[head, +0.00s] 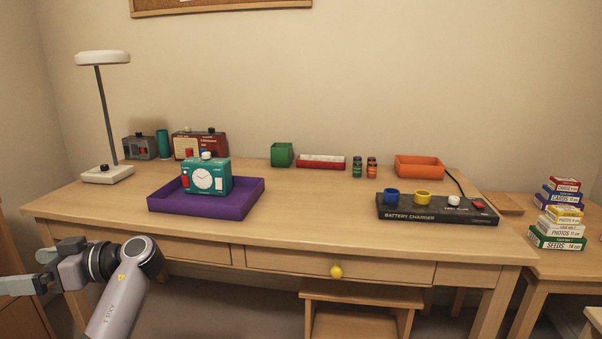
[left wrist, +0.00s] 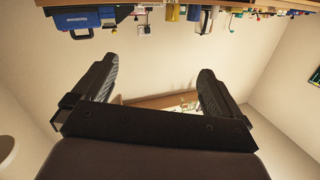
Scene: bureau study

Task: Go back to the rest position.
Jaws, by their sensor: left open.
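My left gripper (head: 30,270) is at the lower left of the head view, in front of the desk's left front edge and apart from it. In the left wrist view its two dark fingers (left wrist: 158,88) are spread wide with nothing between them. My right gripper is in neither view. The wooden desk (head: 330,225) spans the middle of the head view.
A lamp (head: 108,172) stands at the left. A black battery charger (head: 440,212) and an orange bin (head: 420,160) are at the right. Stacked boxes (head: 560,225) sit on a side table. The desk's front middle is clear.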

